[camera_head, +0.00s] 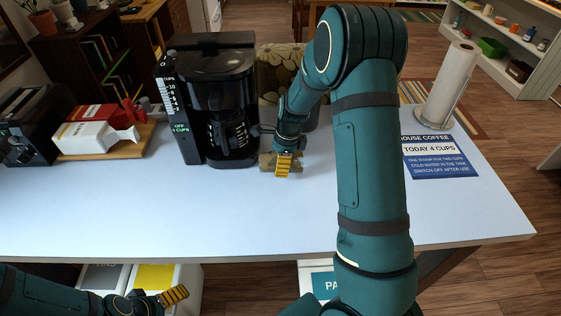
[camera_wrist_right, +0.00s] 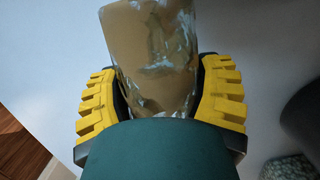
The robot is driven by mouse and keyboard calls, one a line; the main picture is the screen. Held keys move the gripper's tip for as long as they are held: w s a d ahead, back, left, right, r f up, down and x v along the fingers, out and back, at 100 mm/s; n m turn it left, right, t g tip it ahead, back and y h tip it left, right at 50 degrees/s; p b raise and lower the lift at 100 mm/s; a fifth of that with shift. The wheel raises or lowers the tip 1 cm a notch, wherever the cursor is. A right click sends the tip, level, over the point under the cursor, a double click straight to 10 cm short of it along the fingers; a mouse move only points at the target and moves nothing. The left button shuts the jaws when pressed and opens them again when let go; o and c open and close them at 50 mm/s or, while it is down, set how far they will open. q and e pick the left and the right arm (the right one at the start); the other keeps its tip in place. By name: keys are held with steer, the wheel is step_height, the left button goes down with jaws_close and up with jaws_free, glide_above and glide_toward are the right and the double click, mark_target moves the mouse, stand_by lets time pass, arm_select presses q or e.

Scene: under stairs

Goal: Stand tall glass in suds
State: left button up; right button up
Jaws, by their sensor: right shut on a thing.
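My right gripper (camera_head: 283,164) is low at the counter, just right of the coffee maker. In the right wrist view its yellow pads (camera_wrist_right: 160,100) close on both sides of a tan, glossy, tall-sided thing with pale patches (camera_wrist_right: 150,45). I cannot tell if this is the tall glass. In the head view only a small tan part of it (camera_head: 266,161) shows beside the fingers. My left gripper (camera_head: 174,295) is low at the left, in front of the counter and below its top; its fingers are seen from the side. I make out no suds.
The black coffee maker (camera_head: 214,100) stands close left of my right gripper. A floral-patterned canister (camera_head: 270,70) stands behind. A paper towel roll (camera_head: 447,88) and a coffee sign (camera_head: 437,157) are at right. The counter's front (camera_head: 150,215) is clear. Bins (camera_head: 190,280) stand below.

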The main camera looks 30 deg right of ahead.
steer(key=o, duration=1.3)
steer(key=shift+f, duration=0.2)
steer(key=shift+r, duration=0.1)
